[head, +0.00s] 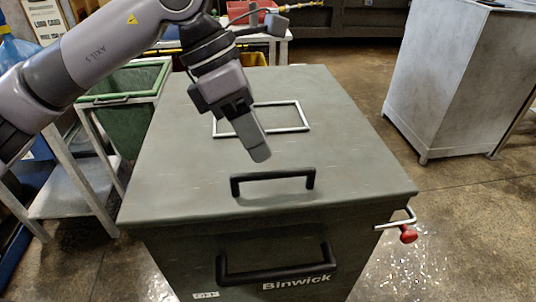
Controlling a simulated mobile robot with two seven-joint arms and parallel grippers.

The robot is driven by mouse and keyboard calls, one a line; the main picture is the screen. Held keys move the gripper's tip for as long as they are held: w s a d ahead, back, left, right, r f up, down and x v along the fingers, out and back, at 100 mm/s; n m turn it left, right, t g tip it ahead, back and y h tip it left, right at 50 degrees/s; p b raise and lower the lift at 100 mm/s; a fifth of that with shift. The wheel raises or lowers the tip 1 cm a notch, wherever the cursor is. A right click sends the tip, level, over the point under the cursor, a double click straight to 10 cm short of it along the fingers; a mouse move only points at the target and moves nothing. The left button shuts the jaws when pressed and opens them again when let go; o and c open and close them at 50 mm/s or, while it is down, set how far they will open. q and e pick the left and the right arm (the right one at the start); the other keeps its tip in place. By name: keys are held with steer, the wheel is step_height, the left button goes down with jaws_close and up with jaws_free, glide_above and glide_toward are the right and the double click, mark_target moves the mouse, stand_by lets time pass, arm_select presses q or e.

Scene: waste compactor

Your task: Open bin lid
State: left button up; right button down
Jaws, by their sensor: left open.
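The bin is a large grey-green box marked Binwick (300,283), with its flat lid (350,145) closed. A black handle (272,178) stands near the front edge of the lid. A metal rectangular frame (290,104) lies farther back on the lid. A second black handle (276,275) is on the front face. My left gripper (258,152) is open and empty above the lid, pointing down, just behind the lid handle and apart from it. Its fingers overlap in this view. My right gripper is out of view.
A red knob (408,234) on a metal bar sticks out at the bin's right front corner. A green bin (127,112) and a metal cart (72,190) stand close on the left. A grey cabinet (450,85) stands at the right, with open floor between.

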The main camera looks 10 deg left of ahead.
arm_select(q)
steer(key=shift+x, duration=2.3)
